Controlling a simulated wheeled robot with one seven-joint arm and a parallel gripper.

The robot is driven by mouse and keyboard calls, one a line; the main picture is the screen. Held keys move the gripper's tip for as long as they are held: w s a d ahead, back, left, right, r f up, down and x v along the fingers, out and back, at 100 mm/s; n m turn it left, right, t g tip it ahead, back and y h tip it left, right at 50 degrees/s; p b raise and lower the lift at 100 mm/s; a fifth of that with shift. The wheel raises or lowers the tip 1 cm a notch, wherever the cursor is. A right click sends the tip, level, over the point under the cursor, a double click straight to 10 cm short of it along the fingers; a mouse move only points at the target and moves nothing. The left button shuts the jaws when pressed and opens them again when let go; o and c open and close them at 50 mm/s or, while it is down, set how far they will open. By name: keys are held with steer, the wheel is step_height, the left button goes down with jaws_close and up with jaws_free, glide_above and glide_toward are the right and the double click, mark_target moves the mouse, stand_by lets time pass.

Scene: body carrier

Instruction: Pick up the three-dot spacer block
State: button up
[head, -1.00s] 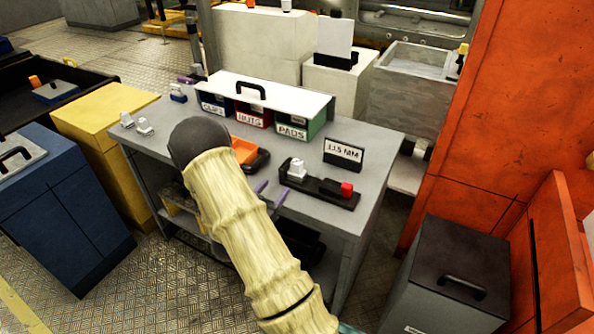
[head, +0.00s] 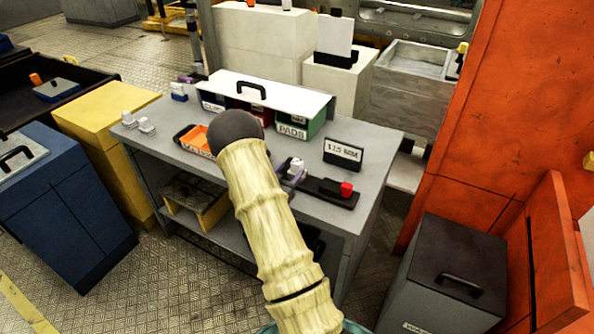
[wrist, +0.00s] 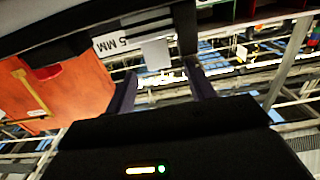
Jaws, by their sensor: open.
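Three white blocks show in the head view. Two stand at the table's left end, a left one (head: 128,119) and a right one (head: 146,126). The third block (head: 297,165) is by the left part of the black fixture (head: 325,190). I cannot make out dots on any of them. My gripper is mostly hidden behind my arm in the head view, with a purple finger showing close to the third block. In the wrist view my gripper (wrist: 163,86) is open, its purple fingers apart. A pale block-like shape (wrist: 155,53) shows beyond the gap; I cannot tell whether it is touched.
A sign (head: 343,153) reading about 11.5 MM stands behind the fixture, which has a red knob (head: 346,189). A handled rack of labelled bins (head: 292,123) stands at the back. An orange tray (head: 195,138) lies left of my arm. An orange cabinet (head: 480,130) rises at right.

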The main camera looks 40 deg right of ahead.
mark_target(297, 164)
steer(key=x, duration=0.3)
steer(key=shift+w+d+p, duration=0.1)
steer(key=shift+d+p, duration=0.25)
steer(key=shift+d, duration=0.05)
jaws_close()
steer(key=shift+r, duration=0.1)
steer(key=shift+s+d+r, duration=0.1)
steer(key=shift+s+r, duration=0.25)
steer(key=s+d+r+b, duration=0.1)
steer(key=s+d+r, duration=0.1)
steer(key=s, duration=0.4)
steer(key=s+d+r+b, duration=0.1)
steer(key=s+d+r, duration=0.2)
steer(key=s+r, duration=0.2)
steer(key=shift+s+r, duration=0.15)
steer(key=shift+s, duration=0.4)
